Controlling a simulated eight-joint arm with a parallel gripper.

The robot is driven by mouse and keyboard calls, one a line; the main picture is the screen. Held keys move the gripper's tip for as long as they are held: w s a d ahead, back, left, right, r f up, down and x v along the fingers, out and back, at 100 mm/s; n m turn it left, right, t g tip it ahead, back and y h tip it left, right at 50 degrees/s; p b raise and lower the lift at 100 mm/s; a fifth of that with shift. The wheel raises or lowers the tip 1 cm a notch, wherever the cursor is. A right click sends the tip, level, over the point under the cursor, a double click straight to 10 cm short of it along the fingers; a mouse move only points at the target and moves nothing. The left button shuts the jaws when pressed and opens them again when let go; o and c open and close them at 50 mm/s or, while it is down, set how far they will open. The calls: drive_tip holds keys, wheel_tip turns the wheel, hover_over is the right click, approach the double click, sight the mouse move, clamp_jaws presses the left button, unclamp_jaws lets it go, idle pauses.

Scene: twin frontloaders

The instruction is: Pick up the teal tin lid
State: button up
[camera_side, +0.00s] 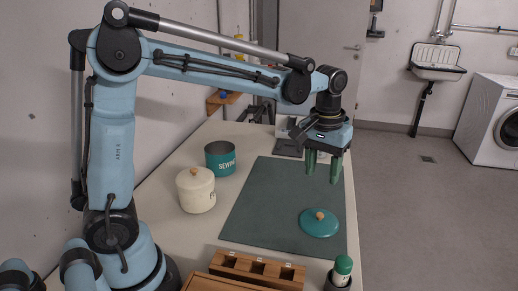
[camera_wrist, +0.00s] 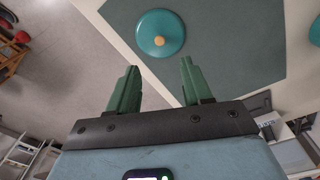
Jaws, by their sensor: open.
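The teal tin lid (camera_side: 320,224) lies flat on the dark green mat, its round wooden knob facing up. The lid also shows near the top of the wrist view (camera_wrist: 150,35), beyond my fingertips. My gripper (camera_side: 323,178) hangs above the mat with its green fingers pointing down. It is open and empty, higher than the lid and farther back along the mat. Both fingers also show apart in the wrist view (camera_wrist: 158,82), with nothing between them.
A teal tin marked "SEWING" (camera_side: 220,160) stands open left of the mat (camera_side: 262,200). A cream tin (camera_side: 196,193) with its lid on stands nearer. A wooden rack (camera_side: 257,268) and a green-capped container (camera_side: 342,270) are at the front. The mat around the lid is clear.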

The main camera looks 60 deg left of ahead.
drive_tip(key=w, duration=0.1)
hover_over(320, 214)
drive_tip(key=shift+g, duration=0.3)
drive_tip(key=f, duration=0.7)
drive_tip(key=shift+s+d+f, duration=0.2)
drive_tip(key=shift+s+f, duration=0.05)
drive_tip(key=shift+f, duration=0.05)
drive_tip(key=shift+w+a+f, duration=0.1)
drive_tip(key=shift+f, duration=1.25)
drive_tip(key=shift+w+a+f, duration=0.1)
drive_tip(key=shift+f, duration=1.25)
clamp_jaws()
